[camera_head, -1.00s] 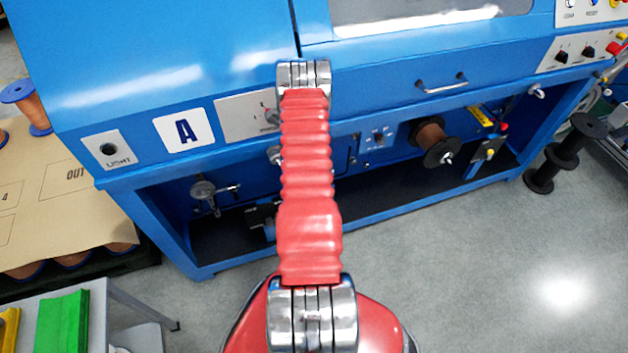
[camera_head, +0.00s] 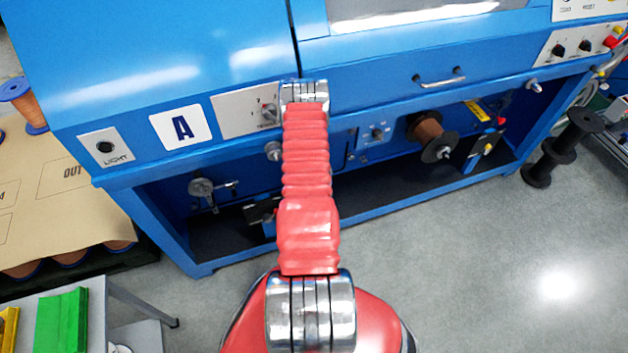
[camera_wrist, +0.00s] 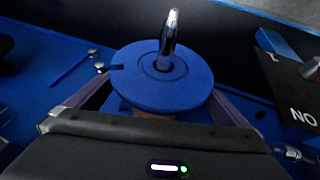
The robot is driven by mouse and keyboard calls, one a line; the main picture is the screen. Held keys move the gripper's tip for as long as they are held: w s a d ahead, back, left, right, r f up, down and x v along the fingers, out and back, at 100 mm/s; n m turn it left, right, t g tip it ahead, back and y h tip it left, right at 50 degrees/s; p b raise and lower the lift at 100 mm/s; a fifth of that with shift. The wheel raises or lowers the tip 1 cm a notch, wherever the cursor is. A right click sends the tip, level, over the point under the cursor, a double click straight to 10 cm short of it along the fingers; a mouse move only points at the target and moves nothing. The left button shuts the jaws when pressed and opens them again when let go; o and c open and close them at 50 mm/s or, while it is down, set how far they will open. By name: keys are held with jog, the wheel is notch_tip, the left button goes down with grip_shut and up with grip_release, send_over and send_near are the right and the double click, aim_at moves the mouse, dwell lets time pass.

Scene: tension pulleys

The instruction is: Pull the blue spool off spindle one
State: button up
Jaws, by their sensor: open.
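The blue spool (camera_wrist: 165,77) shows in the wrist view with its round blue flange facing the camera. A shiny metal spindle (camera_wrist: 169,38) sticks out through the flange's centre. A little copper-brown winding shows below the flange. My gripper (camera_wrist: 160,95) is open, with one finger to the left of the spool and one to the right. The fingertips pass behind the flange, so I cannot tell whether they touch the spool. In the head view I do not see this spool or my gripper; my red-sleeved arm covers the middle of the machine.
The blue machine (camera_head: 375,69) overhangs an open lower bay. A black-flanged copper spool (camera_head: 432,137) sits on another spindle to the right. A plate marked NO (camera_wrist: 291,92) stands right of the blue spool. A black reel stand (camera_head: 562,147) is on the floor at right; the front floor is clear.

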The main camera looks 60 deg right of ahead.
jog(key=shift+c, duration=0.5)
jog(key=c, duration=1.3)
grip_shut()
jog(key=shift+d+r, duration=0.1)
